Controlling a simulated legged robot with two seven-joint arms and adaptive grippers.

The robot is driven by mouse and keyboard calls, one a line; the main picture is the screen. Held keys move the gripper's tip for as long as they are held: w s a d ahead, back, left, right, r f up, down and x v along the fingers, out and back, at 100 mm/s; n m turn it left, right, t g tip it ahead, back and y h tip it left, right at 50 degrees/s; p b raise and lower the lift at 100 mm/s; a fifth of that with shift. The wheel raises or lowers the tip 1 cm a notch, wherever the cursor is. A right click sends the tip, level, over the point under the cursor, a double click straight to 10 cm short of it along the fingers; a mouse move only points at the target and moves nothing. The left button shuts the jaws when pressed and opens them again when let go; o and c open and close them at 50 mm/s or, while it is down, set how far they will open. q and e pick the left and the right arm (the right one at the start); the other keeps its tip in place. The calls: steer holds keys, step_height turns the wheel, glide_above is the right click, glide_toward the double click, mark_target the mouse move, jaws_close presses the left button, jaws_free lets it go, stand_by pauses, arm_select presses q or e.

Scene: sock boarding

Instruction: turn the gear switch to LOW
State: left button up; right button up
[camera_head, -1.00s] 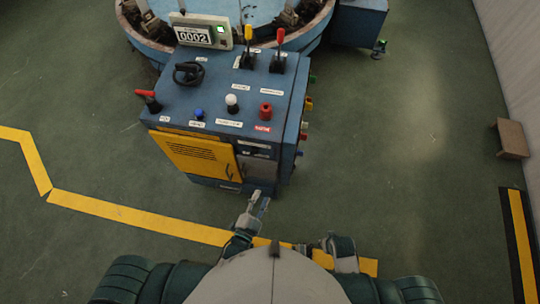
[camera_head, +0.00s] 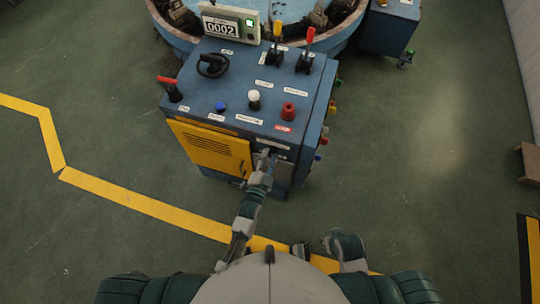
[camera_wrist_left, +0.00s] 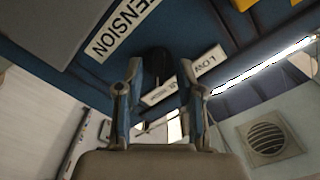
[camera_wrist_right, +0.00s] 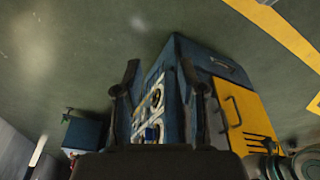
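The blue control cabinet (camera_head: 240,75) stands in front of me. In the left wrist view a dark round knob (camera_wrist_left: 157,62), which looks like the gear switch, sits on the blue panel beside a "LOW" label (camera_wrist_left: 207,61). My left gripper (camera_head: 265,155) is at the cabinet's front, right of the yellow door. In its wrist view its fingers (camera_wrist_left: 160,70) are open, with the knob showing between and beyond them; I cannot tell whether they touch it. In the head view the gripper partly hides that panel. My right gripper (camera_wrist_right: 160,70) is open and empty, facing the cabinet from some distance.
The cabinet top carries a display reading 0002 (camera_head: 222,28), a black handwheel (camera_head: 212,65), levers and push buttons. The yellow door (camera_head: 210,147) has a protruding handle. Coloured buttons line the right side. The green floor around is mostly clear, with yellow tape (camera_head: 140,203).

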arm_select(q)
steer(key=shift+w+d, duration=0.1)
steer(key=shift+w, duration=0.15)
steer(key=shift+d, duration=0.35)
jaws_close()
arm_select(e)
steer(key=shift+s+d, duration=0.1)
steer(key=shift+d, duration=0.15)
arm_select(q)
steer(key=shift+a, duration=0.2)
